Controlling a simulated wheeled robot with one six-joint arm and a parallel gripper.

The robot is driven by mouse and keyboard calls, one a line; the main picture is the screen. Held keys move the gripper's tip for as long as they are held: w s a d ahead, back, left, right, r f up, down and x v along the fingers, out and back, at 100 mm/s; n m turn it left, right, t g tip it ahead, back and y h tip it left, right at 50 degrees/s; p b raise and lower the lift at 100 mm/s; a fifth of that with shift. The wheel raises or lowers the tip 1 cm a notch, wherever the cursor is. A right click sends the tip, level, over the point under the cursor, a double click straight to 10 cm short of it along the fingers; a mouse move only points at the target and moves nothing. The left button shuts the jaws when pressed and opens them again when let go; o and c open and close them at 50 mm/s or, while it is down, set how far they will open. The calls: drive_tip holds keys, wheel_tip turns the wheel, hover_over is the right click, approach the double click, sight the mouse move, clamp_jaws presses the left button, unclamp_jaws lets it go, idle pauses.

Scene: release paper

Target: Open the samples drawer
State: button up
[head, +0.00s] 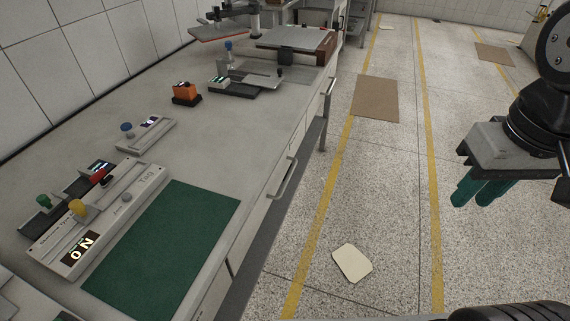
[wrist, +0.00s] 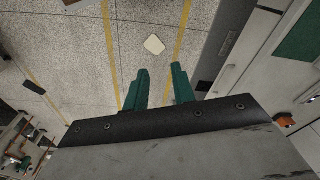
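The grey bench has pale front panels. A metal bar handle (head: 284,178) juts from the nearer front, and a second bar handle (head: 328,100) sits farther along. I can read no label, so I cannot tell which front is the samples drawer. No front stands visibly pulled out. My gripper (head: 474,198) hangs over the floor to the right of the bench, well apart from both handles. Its teal fingers also show in the wrist view (wrist: 160,88), with an empty gap between them. In the wrist view a bar handle (wrist: 228,44) lies to the right of the fingers.
A pale sheet (head: 352,263) and a brown mat (head: 376,98) lie on the floor. The aisle beside the bench is otherwise open.

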sight(289, 176)
drive_tip(key=w+a+f+g+y, duration=0.1)
drive_tip(key=w+a+f+y, duration=0.3)
drive_tip(key=w+a, duration=0.25)
drive_tip(key=w+a+f+n+g+y, duration=0.1)
drive_tip(key=w+a+f+g+y, duration=0.15)
drive_tip(key=w+a+y, duration=0.35)
drive_tip(key=w+a+f+g+y, duration=0.1)
drive_tip(key=w+a+f+y, duration=0.1)
drive_tip(key=w+a+f, duration=0.45)
drive_tip(key=w+f+m+t+y, duration=0.1)
drive_tip(key=w+f+m+t, duration=0.25)
drive_tip(key=w+f, duration=0.55)
drive_tip(key=w+f+m+t+y, duration=0.15)
drive_tip(key=w+f+t, duration=0.4)
drive_tip(key=f, duration=0.75)
drive_tip(key=x, duration=0.6)
drive_tip(key=shift+w+a, duration=0.15)
drive_tip(key=shift+w, duration=0.15)
clamp_jaws()
